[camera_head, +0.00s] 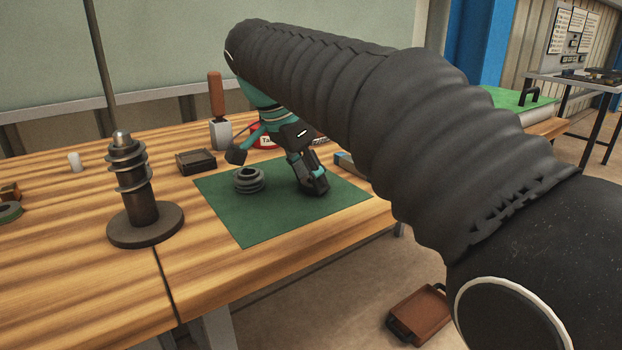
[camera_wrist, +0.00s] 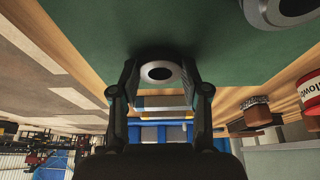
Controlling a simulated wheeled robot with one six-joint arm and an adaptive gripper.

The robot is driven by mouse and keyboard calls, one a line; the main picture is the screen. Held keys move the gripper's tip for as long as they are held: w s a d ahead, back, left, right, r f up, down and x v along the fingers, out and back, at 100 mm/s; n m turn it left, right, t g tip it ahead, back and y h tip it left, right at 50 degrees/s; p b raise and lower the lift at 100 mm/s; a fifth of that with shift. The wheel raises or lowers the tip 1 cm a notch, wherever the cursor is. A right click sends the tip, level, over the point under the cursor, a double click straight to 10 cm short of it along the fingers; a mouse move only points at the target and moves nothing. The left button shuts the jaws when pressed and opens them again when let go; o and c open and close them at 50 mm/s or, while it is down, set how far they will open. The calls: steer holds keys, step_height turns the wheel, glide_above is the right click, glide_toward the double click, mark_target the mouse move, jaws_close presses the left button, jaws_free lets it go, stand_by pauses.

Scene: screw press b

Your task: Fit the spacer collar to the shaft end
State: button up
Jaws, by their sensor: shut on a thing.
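My gripper (camera_head: 312,180) is low over the green mat, and the wrist view shows its two fingers (camera_wrist: 160,85) closed on a short dark ring with a pale grey face and a round hole, which I take for the spacer collar (camera_wrist: 145,73). The collar is hidden in the head view; I cannot tell if it touches the mat. The shaft (camera_head: 138,207) stands upright on a round dark base (camera_head: 146,237) at the left, with several rings around it and a pale rounded tip. A ribbed grey ring (camera_head: 249,180) lies on the mat left of my gripper; it also shows in the wrist view (camera_wrist: 285,12).
The green mat (camera_head: 245,228) lies on the wooden bench. A black tray (camera_head: 196,161), a wooden-handled tool (camera_head: 217,105), a red tin (camera_head: 265,140) and a small white cylinder (camera_head: 74,162) stand behind. Bench between mat and shaft base is clear. A brown crate (camera_head: 420,313) is on the floor.

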steer(key=shift+r, duration=0.6)
step_height(320, 180, up, 3)
steer(key=shift+r+p, duration=0.1)
steer(key=shift+p, duration=0.35)
steer(key=s+d+r, duration=0.2)
steer(key=d+r, duration=0.4)
steer(key=d, duration=0.5)
steer(key=shift+d+r, duration=0.25)
steer(key=shift+s, duration=0.1)
